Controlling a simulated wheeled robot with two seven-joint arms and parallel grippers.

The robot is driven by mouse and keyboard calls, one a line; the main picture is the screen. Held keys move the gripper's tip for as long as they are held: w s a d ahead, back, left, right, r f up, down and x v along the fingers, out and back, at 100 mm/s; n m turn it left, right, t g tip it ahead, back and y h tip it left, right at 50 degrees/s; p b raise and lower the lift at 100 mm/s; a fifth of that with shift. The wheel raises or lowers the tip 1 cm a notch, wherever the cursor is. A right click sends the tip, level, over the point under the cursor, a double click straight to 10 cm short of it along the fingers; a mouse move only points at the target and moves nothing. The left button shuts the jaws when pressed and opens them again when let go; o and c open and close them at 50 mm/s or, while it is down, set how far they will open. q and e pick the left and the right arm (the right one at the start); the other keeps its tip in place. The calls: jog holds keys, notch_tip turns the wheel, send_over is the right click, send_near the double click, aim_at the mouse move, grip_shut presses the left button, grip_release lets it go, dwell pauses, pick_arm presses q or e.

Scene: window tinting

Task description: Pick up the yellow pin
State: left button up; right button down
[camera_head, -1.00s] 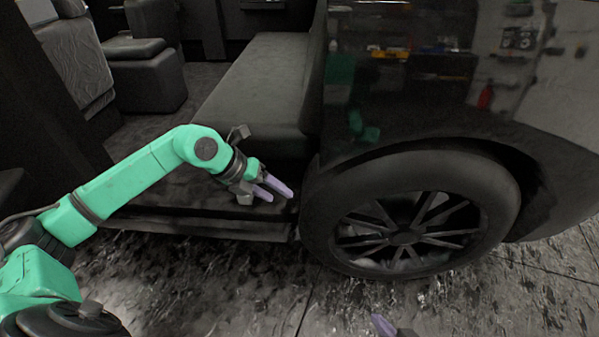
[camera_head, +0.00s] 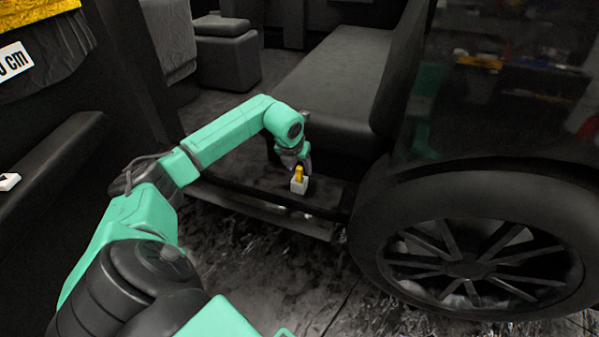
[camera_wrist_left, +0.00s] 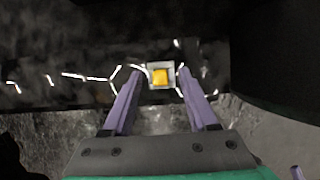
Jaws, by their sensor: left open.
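The yellow pin (camera_head: 299,173) stands upright in a small pale square block (camera_head: 299,187) on the dark sill of the vehicle. In the left wrist view the pin (camera_wrist_left: 161,77) shows from above, inside the block's pale rim (camera_wrist_left: 152,68). My left gripper (camera_head: 304,161) is by the pin, its fingers partly hidden in the head view. In the left wrist view its two purple fingers (camera_wrist_left: 160,73) are spread, one on each side of the block, and hold nothing. A purple tip, likely of my right gripper (camera_wrist_left: 297,173), shows at the bottom right corner.
A dark bench seat (camera_head: 318,75) rises behind the sill. A large wheel (camera_head: 470,255) stands to the right of it. A dark ledge (camera_head: 45,150) is at the left. The wet-looking floor (camera_head: 280,265) in front of the sill is clear.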

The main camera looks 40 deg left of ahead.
pick_arm(q)
grip_shut()
dwell(1.4)
